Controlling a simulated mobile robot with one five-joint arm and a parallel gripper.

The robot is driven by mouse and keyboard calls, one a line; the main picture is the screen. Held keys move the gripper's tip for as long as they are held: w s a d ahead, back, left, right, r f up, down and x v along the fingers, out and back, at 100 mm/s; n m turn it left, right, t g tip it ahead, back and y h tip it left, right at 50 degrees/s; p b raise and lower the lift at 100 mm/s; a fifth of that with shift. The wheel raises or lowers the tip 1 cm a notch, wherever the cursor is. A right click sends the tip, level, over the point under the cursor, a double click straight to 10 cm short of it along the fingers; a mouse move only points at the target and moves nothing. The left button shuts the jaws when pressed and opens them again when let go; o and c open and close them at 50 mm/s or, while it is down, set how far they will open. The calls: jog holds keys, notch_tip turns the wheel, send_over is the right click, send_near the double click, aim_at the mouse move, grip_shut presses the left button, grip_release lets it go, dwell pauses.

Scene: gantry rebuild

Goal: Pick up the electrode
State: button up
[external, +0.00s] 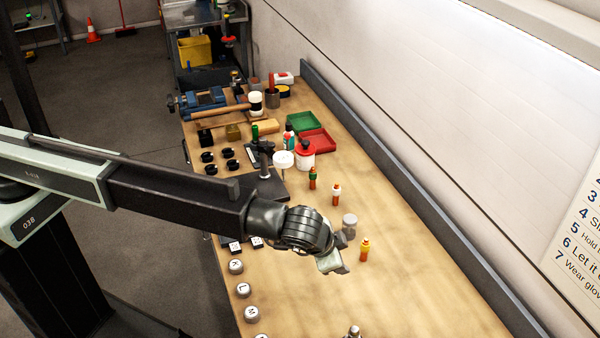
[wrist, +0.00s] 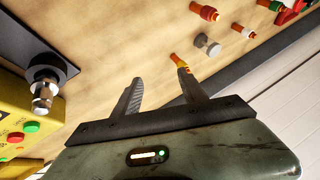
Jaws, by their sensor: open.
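I cannot tell for sure which thing is the electrode. Small upright orange pieces stand on the bench: one with a yellow top (external: 364,250), one with a white top (external: 336,195) and one with a green top (external: 313,178). In the wrist view the yellow-topped piece (wrist: 179,60) is just beyond the right fingertip. A grey round-topped piece (external: 349,224) stands close by. My gripper (external: 336,264) is over the bench, left of the yellow-topped piece. In the wrist view my gripper (wrist: 157,75) has its fingers apart, with only bare wood showing between them.
Lettered grey knobs (external: 243,290) line the bench's left edge. A metal fitting on a dark plate (wrist: 43,92) and a yellow button box (wrist: 22,120) are at the wrist view's left. Red and green trays (external: 318,142) lie farther back.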

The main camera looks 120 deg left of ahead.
jog(key=s+a+f+n+g+h, duration=0.15)
jog(key=s+a+n, duration=0.35)
jog(key=a, duration=0.7)
jog(key=s+a+f+n+g+h, duration=0.15)
jog(key=s+a, duration=0.45)
jog(key=a, duration=0.7)
jog(key=n+t+h, duration=0.1)
jog(key=n+h, duration=0.2)
jog(key=n, duration=0.3)
send_near(313, 171)
jog(key=shift+m, duration=0.25)
jog(key=f, duration=0.2)
jog(key=a+f, duration=0.1)
jog(key=f, duration=0.2)
jog(key=shift+s+f+b, duration=0.15)
jog(key=shift+f+b, duration=0.05)
jog(key=shift+b, duration=0.1)
notch_tip(313, 171, down, 8)
jog(key=b, duration=0.8)
jog(key=shift+s+f, duration=0.1)
jog(key=shift+r, duration=0.2)
grip_shut()
